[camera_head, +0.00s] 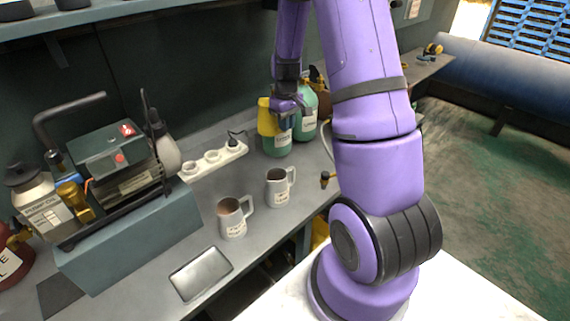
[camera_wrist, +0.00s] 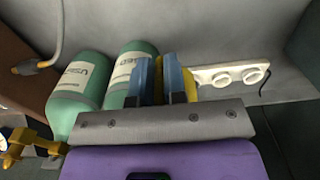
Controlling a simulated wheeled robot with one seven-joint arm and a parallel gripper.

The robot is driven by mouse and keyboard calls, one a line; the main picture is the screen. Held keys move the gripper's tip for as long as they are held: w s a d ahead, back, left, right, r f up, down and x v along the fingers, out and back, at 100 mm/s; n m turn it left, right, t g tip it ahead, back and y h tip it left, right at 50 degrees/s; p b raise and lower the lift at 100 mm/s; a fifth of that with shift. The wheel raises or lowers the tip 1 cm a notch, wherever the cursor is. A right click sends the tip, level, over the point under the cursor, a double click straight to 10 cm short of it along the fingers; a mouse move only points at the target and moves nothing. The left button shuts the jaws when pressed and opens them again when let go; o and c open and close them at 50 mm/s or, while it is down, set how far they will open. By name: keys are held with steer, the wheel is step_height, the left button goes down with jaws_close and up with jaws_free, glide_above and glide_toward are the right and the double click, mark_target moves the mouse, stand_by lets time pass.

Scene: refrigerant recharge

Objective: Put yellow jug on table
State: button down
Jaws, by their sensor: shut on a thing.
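The yellow jug (camera_head: 267,118) is at the back of the table (camera_head: 205,248), in front of a green bottle in the head view. My gripper (camera_head: 288,108) is at its right side and shut on it. The jug's lower edge shows above the bottle's base, so it looks raised off the tabletop. In the wrist view a yellow strip of the jug (camera_wrist: 191,86) shows beside my right blue fingertip. My two fingertips (camera_wrist: 160,80) are close together there, and most of the jug is hidden.
Two green bottles (camera_head: 278,146) (camera_head: 306,112) stand close to the jug. A white strip with sockets (camera_head: 213,158) lies to their left. Bare tabletop lies between mugs and pump.

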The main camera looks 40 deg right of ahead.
step_height(320, 180, down, 16)
steer(key=shift+f, duration=0.25)
stand_by(0.3)
steer(key=shift+f, duration=0.1)
steer(key=c, duration=1.2)
jaws_free()
steer(key=shift+o, duration=0.2)
